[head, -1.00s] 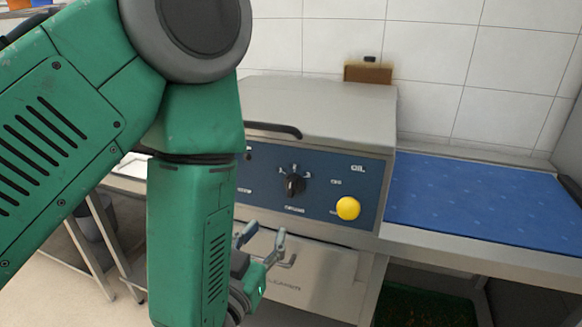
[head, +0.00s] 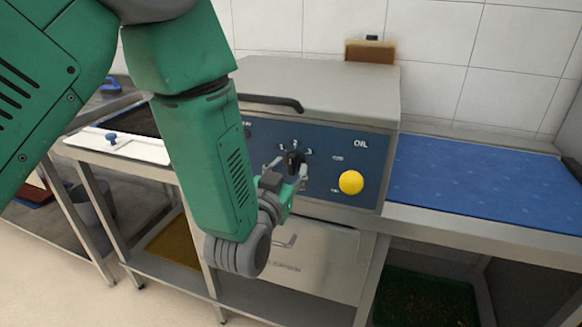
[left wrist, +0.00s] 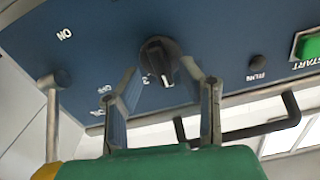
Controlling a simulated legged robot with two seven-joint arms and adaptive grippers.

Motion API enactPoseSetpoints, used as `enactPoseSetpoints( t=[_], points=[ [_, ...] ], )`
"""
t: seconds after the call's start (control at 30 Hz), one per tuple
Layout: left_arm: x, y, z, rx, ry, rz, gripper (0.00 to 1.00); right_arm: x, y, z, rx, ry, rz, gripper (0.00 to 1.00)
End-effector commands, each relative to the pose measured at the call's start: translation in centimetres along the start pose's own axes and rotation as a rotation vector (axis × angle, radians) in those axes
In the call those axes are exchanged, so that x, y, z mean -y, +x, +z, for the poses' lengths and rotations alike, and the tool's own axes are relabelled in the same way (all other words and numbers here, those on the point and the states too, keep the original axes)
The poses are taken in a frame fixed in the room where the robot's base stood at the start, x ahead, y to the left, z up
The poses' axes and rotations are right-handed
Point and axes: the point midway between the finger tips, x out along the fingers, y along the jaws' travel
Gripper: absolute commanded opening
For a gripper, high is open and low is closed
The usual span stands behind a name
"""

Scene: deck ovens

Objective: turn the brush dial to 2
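The brush dial (head: 294,157) is a black round knob on the blue control panel (head: 325,150), with small numbers above it. In the left wrist view the dial (left wrist: 157,58) appears upside down, with a pale pointer mark on its ridge aimed toward the printed numbers; which one exactly is hard to tell. My left gripper (head: 287,168) is at the dial, partly covering it. In the left wrist view its fingers (left wrist: 160,80) are apart, one on each side of the dial, with nothing clearly clamped. Contact cannot be told. My right gripper is not in view.
A yellow knob (head: 351,182) sits right of the dial. A black bar handle (head: 270,102) juts out above the panel. A green START button (left wrist: 308,47) shows in the left wrist view. A blue surface (head: 480,185) lies to the right.

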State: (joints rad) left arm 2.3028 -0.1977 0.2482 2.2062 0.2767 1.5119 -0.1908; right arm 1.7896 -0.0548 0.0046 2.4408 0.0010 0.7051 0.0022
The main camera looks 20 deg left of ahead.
Motion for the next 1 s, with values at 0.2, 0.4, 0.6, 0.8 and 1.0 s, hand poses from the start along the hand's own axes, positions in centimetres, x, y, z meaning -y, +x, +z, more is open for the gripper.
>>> enactPoseSetpoints(
  t=[0.2,0.4,0.6,0.8,1.0],
  points=[
    [0.03,1.10,0.00,0.000,0.000,-0.001,0.34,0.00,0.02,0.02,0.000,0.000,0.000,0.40],
    [0.02,1.10,0.02,0.001,0.000,0.000,0.34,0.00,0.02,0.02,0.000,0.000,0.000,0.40],
    [0.00,1.08,0.03,0.001,0.000,0.000,0.00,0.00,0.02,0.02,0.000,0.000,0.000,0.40],
    [0.03,1.06,0.08,0.002,-0.054,0.000,0.00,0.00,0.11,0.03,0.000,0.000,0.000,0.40],
    [0.01,1.04,0.06,0.001,-0.117,0.001,0.00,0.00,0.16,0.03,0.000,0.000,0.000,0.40]
  ],
)
